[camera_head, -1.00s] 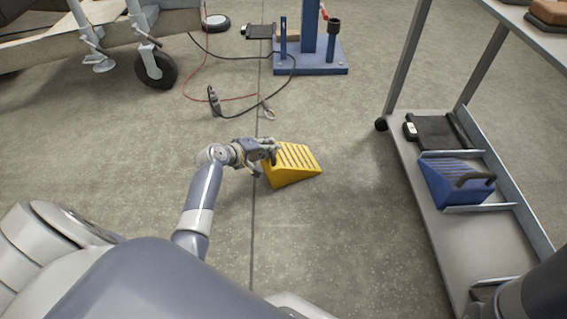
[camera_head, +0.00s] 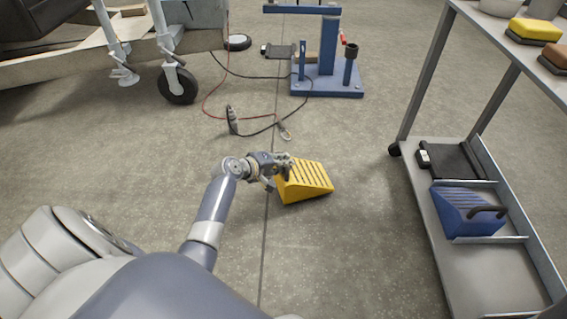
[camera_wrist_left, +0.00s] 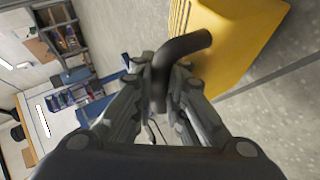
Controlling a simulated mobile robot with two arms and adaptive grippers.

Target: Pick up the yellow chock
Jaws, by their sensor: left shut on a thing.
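The yellow chock (camera_head: 308,181) is a ribbed wedge in the middle of the head view. It also fills the upper right of the left wrist view (camera_wrist_left: 240,40), where its dark curved handle (camera_wrist_left: 180,48) shows. My left gripper (camera_head: 284,168) is at the chock's left side. In the wrist view my left gripper (camera_wrist_left: 165,82) is shut on the handle, with a finger on either side of it. I cannot tell if the chock's underside touches the floor. My right gripper is not in view.
A grey shelf cart (camera_head: 437,262) stands at the right, with a blue chock (camera_head: 462,211) on its lower shelf. A blue stand (camera_head: 345,88) and cables (camera_head: 212,110) lie beyond. A trailer wheel (camera_head: 178,85) is at the upper left. The floor around the yellow chock is clear.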

